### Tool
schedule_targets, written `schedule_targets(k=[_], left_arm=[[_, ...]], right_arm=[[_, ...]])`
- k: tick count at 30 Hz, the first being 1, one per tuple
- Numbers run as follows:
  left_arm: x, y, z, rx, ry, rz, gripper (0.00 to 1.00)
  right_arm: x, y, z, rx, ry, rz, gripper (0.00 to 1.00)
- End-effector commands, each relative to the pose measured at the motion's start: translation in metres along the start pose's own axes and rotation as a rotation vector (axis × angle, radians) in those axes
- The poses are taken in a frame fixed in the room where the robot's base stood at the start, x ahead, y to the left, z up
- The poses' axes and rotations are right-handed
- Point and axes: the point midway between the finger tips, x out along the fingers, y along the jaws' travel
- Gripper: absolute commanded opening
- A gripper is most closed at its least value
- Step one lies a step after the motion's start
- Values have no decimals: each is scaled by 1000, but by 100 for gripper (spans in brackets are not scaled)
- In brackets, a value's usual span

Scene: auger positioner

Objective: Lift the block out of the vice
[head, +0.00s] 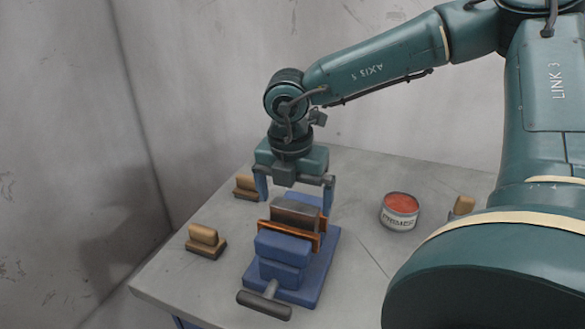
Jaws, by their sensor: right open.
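The blue vice (285,263) stands on the grey table, with its dark handle (265,303) toward the front. A grey-brown block (296,213) sits upright between the vice's orange-brown jaw plates (312,239). Its upper part stands above the jaws; its lower part is hidden. My right gripper (295,196) points down over the far side of the block. Its two blue fingers are wide apart and open, one to the left of the block and one to the right. I cannot tell whether they touch anything. My left gripper is not in view.
The grey table (363,258) holds a labelled tin with a red top (400,210) to the right of the vice. Grey walls rise behind.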

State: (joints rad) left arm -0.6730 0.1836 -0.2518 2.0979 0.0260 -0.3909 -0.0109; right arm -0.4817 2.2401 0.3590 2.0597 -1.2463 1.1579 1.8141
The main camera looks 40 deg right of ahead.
Motion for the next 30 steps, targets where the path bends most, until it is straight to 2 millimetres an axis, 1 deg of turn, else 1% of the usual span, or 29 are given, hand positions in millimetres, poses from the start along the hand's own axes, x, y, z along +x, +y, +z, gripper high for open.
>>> schedule_targets(k=[1, 3, 8, 12, 19, 30], left_arm=[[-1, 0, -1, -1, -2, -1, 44], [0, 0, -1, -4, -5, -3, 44], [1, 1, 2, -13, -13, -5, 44], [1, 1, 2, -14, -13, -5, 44], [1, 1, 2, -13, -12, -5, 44], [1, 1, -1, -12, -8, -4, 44]], right_arm=[[8, -1, -1, -1, 3, -4, 100], [18, -1, 0, -1, 2, -3, 100], [33, 0, 0, 0, 2, -1, 100], [37, 0, 0, 0, 0, 1, 100], [38, 0, 0, 0, 0, 1, 100], [37, 0, 0, 0, 0, 1, 70]])
